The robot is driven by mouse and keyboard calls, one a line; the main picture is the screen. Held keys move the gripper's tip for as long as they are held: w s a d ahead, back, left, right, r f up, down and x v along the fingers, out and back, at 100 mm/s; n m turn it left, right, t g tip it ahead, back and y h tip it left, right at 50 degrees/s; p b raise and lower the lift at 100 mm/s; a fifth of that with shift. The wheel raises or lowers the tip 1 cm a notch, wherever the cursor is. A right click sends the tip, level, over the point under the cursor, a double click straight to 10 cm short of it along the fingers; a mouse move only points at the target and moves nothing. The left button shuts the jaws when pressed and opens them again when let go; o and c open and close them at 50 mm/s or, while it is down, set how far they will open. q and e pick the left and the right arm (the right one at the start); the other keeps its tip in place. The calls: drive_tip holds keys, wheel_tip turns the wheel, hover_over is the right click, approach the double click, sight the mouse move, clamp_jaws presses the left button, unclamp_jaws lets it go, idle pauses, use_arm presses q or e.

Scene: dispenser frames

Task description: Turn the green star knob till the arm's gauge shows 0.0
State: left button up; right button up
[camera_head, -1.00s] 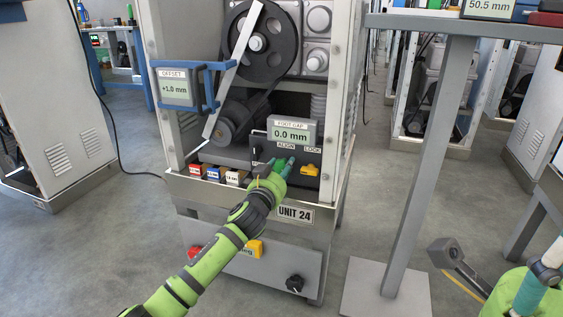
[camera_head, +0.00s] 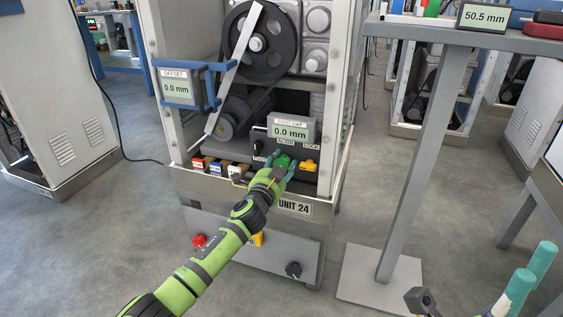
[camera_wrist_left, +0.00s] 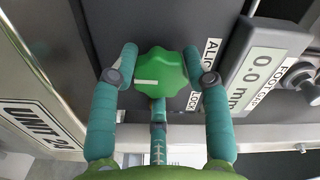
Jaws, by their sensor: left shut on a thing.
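The green star knob (camera_head: 283,163) sits on the dark panel of UNIT 24, below the FOOT GAP gauge (camera_head: 290,130), which reads 0.0 mm. My left gripper (camera_head: 279,167) is shut on the knob. In the left wrist view the knob (camera_wrist_left: 161,77) sits between my teal fingers, its white mark pointing left, away from the ALIGN and LOCK labels. The OFFSET gauge (camera_head: 177,87) on the blue arm (camera_head: 211,92) reads 0.0 mm. My right gripper (camera_head: 532,266) shows only partly at the lower right; its jaw state is unclear.
Red, blue and white blocks (camera_head: 215,168) and a yellow one (camera_head: 308,166) sit on the unit's ledge. A grey stand (camera_head: 425,165) with a 50.5 mm display (camera_head: 484,16) stands right.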

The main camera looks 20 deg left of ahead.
use_arm(q)
drive_tip(key=shift+a+f, duration=0.3)
drive_tip(key=shift+a, duration=0.15)
drive_tip(key=o, duration=1.1)
drive_tip(key=shift+o, duration=0.2)
drive_tip(key=shift+d+r, duration=0.1)
drive_tip(key=shift+d, duration=0.05)
drive_tip(key=s, duration=1.2)
drive_tip(key=shift+a, duration=0.25)
